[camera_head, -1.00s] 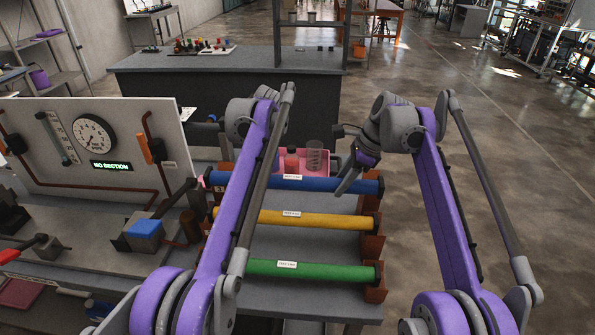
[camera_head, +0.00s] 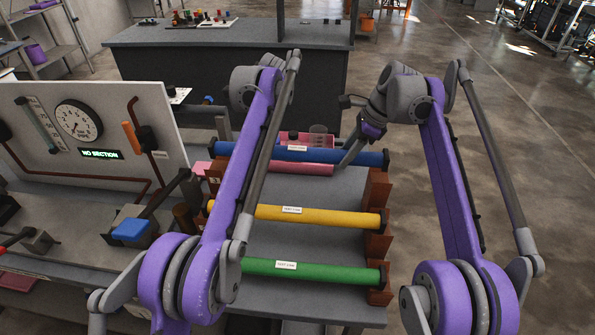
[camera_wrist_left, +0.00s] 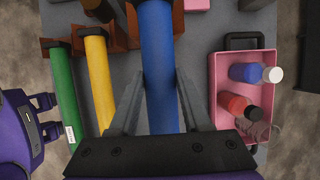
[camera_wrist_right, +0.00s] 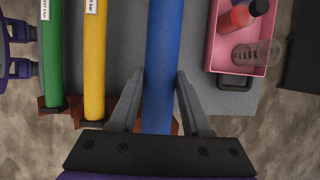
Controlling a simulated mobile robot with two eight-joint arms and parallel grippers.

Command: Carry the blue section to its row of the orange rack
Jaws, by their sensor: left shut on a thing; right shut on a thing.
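The blue section (camera_head: 335,156) is a long tube held level, above the back of the orange rack (camera_head: 378,190). My right gripper (camera_wrist_right: 160,76) is shut on it near its right end in the head view. My left gripper (camera_wrist_left: 160,76) is shut on it farther left; in the head view my left arm hides that grip. The tube looks raised clear of the rack's notched ends, though the exact gap cannot be told. A yellow section (camera_head: 320,215) and a green section (camera_head: 330,271) lie in the nearer rows.
A pink tray (camera_wrist_left: 216,100) with bottles and a clear beaker (camera_wrist_right: 262,53) stands close behind the tube. A panel with a gauge (camera_head: 79,121) and a "NO SECTION" display (camera_head: 100,154) stands left. A dark bench (camera_head: 240,75) is farther back.

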